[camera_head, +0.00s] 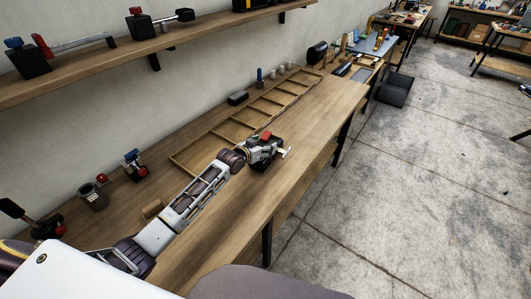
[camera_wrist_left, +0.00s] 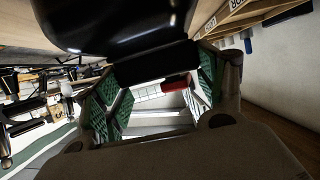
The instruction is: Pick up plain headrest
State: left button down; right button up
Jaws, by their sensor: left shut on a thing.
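My left gripper (camera_head: 266,151) reaches in from the lower left over the wooden workbench. It is shut on a dark part with a red piece (camera_head: 266,136) and a pale crosspiece (camera_head: 284,153). In the left wrist view, the green-padded fingers (camera_wrist_left: 155,95) stand either side of a red piece (camera_wrist_left: 176,82) and pale bars. A large glossy black shape (camera_wrist_left: 118,25) fills the top of that view, very near the camera. I cannot tell whether the held part is the plain headrest. My right gripper is not in view.
The workbench (camera_head: 325,120) is bare along its front. A shallow divided wooden tray (camera_head: 213,144) lies along the wall side, with a small black box (camera_head: 238,98) behind it. A black rounded object (camera_head: 317,53) stands at the far end. A shelf (camera_head: 110,58) holds tools above.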

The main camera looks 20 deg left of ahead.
pick_arm(q)
jog(key=shift+r, duration=0.1)
notch_tip(320, 180, up, 10)
jog(key=shift+b, duration=0.45)
dwell(0.4)
